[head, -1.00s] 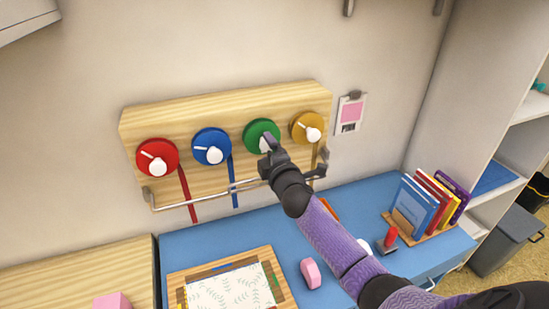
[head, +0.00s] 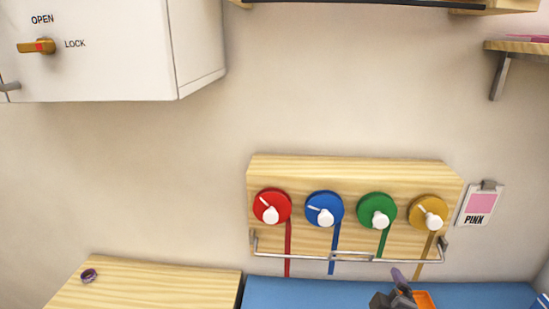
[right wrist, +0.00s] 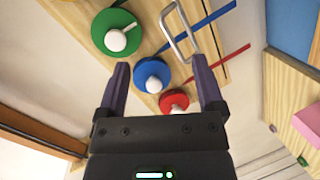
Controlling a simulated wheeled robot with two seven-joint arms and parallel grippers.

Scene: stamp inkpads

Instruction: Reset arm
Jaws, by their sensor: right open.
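My right gripper (head: 402,290) is at the bottom of the head view, below the ribbon board. In the right wrist view its two fingers (right wrist: 165,88) are spread apart with nothing between them. The wooden ribbon board (head: 350,170) on the wall carries a red spool (head: 265,200), a blue spool (head: 320,201), a green spool (head: 372,204) and a yellow spool (head: 424,207). The green, blue and red spools also show beyond the fingers in the right wrist view. My left gripper is not in view.
A metal bar (head: 300,255) runs along the board's lower edge. A pink card labelled PINK (head: 481,202) hangs at its right. A white cabinet (head: 120,60) with an OPEN/LOCK knob (head: 37,46) is upper left. A wooden top (head: 150,285) with a small purple ring (head: 88,275) adjoins the blue desk (head: 300,290).

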